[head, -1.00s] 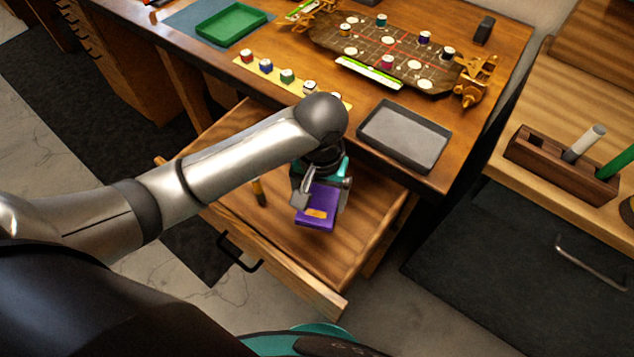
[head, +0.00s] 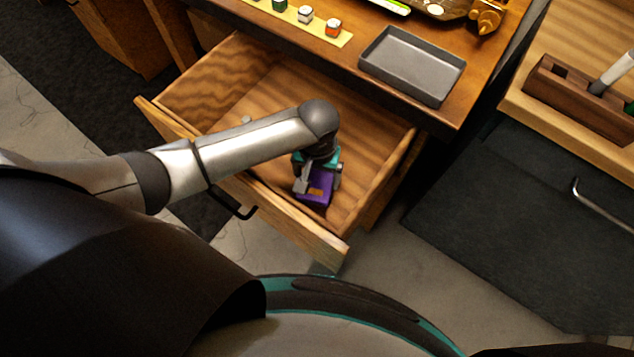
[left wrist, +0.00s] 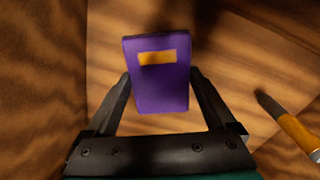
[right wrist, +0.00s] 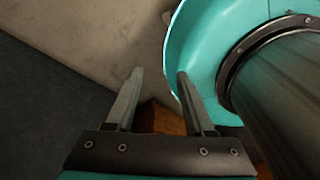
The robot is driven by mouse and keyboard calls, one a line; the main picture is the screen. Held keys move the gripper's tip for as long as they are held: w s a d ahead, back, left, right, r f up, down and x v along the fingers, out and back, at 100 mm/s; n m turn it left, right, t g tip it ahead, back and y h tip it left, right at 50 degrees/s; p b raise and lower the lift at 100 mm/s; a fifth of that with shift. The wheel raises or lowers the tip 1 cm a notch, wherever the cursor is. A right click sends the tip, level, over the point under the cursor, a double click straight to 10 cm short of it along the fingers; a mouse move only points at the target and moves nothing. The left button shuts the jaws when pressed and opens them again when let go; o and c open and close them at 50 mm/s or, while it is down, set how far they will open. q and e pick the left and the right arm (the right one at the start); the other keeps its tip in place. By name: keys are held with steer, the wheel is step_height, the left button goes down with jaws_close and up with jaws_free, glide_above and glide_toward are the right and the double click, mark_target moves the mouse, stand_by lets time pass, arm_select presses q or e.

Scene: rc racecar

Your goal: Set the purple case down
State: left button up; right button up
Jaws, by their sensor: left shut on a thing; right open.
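The purple case (head: 315,188) is in my left gripper (head: 318,181), low inside the open wooden drawer (head: 280,95), near its front right part. In the left wrist view the purple case (left wrist: 160,85) has a yellow-orange label and sits between the two fingers of my left gripper (left wrist: 160,92), which are shut on its sides. Drawer wood lies below it; whether the case touches the drawer floor I cannot tell. My right gripper (right wrist: 153,85) is open and empty in the right wrist view, away from the drawer's inside.
A screwdriver-like tool with an orange handle (left wrist: 298,135) lies right of the case in the left wrist view. A grey tray (head: 412,66) stands on the desk above the drawer. The drawer's back and left floor looks mostly clear.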

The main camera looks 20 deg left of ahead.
mark_target(317, 180)
arm_select(q)
step_height(317, 180, down, 3)
steer(key=shift+f+b, duration=0.1)
steer(key=shift+b, duration=0.5)
steer(key=shift+f, duration=0.2)
steer(key=o, duration=1.1)
steer(key=shift+o, duration=0.2)
arm_select(e)
steer(key=shift+w+d+f, duration=0.65)
steer(key=shift+w+d, duration=0.1)
steer(key=shift+w, duration=0.05)
